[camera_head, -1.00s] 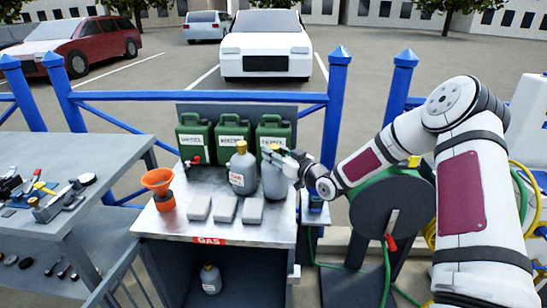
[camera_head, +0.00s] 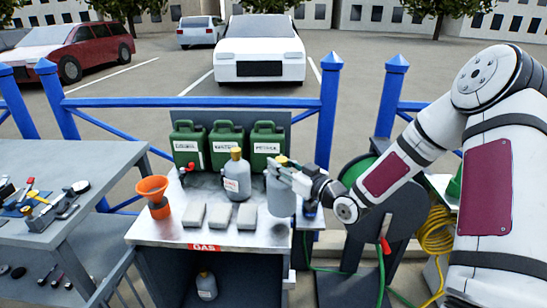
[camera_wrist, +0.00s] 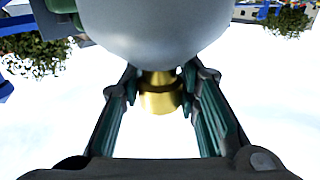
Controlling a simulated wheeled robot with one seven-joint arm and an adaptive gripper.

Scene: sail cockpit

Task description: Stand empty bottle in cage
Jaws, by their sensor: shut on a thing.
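A grey bottle (camera_head: 281,197) is upright at the right end of the metal-topped table marked GAS (camera_head: 155,232). My gripper (camera_head: 281,165) is shut on its neck from above and the right. In the wrist view, the brass-coloured neck (camera_wrist: 160,98) is between my gripper's fingers (camera_wrist: 162,105), with the grey body (camera_wrist: 150,25) beyond. I cannot tell whether the bottle's base touches the tabletop. A second grey bottle with a label (camera_head: 237,178) stands to its left. Under the table is a dark open compartment (camera_head: 250,278), with another grey bottle (camera_head: 206,286) standing inside; this may be the cage.
Green canisters (camera_head: 226,145) line the back of the table. An orange funnel (camera_head: 152,192) and grey blocks (camera_head: 220,215) occupy its left and front. A hose reel (camera_head: 365,235) stands close on the right. A tool table (camera_head: 85,165) is at left.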

